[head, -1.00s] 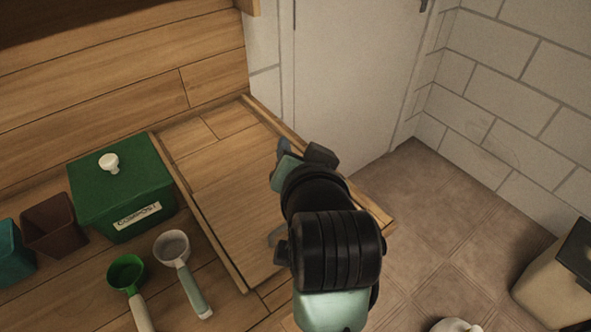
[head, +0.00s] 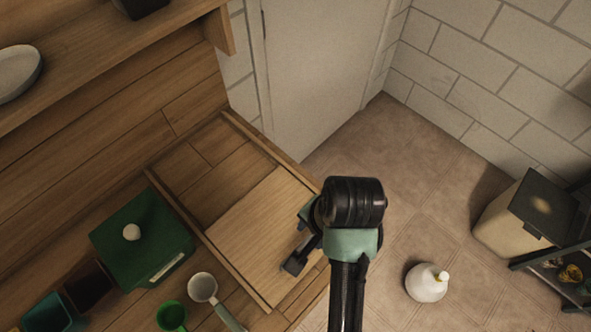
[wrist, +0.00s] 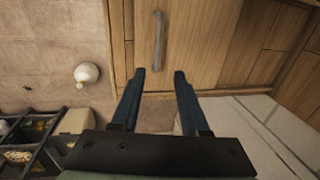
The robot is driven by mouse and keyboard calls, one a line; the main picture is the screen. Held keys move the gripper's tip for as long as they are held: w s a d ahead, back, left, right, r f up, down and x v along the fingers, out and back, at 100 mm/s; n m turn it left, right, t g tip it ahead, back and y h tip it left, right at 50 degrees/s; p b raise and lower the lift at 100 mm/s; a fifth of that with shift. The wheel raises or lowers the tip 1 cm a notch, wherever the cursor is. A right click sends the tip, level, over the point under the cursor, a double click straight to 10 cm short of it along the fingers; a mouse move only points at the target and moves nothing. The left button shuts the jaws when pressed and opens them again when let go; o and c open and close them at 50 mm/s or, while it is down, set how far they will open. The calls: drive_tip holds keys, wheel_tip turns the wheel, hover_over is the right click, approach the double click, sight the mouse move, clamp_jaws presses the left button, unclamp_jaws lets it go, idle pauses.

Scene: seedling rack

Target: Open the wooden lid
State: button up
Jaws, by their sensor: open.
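The wooden lid (head: 255,225) is a pale flat panel between two raised rails on the counter. It covers the front part of the railed area, and darker boards (head: 215,175) show behind it. In the wrist view the lid (wrist: 195,45) fills the top middle and carries a grey bar handle (wrist: 158,42). My gripper (head: 298,236) is over the lid's right part. In the wrist view my gripper (wrist: 160,74) is open and empty, its fingertips apart from the handle. Whether they touch the lid I cannot tell. My arm hides the lid's right corner.
A green box (head: 145,245) with a white knob and two scoops, one green (head: 171,316) and one white (head: 202,287), are left of the lid. A shelf (head: 120,60) overhangs at upper left. A white bottle (head: 427,283) stands on the floor at right.

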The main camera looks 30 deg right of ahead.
sight(301, 246)
drive_tip(key=f, duration=0.7)
drive_tip(key=w+f, duration=0.1)
drive_tip(key=f, duration=0.2)
drive_tip(key=shift+a+f, duration=0.15)
drive_tip(key=shift+a, duration=0.2)
drive_tip(key=shift+w+f, duration=0.3)
drive_tip(key=shift+f, duration=0.65)
clamp_jaws()
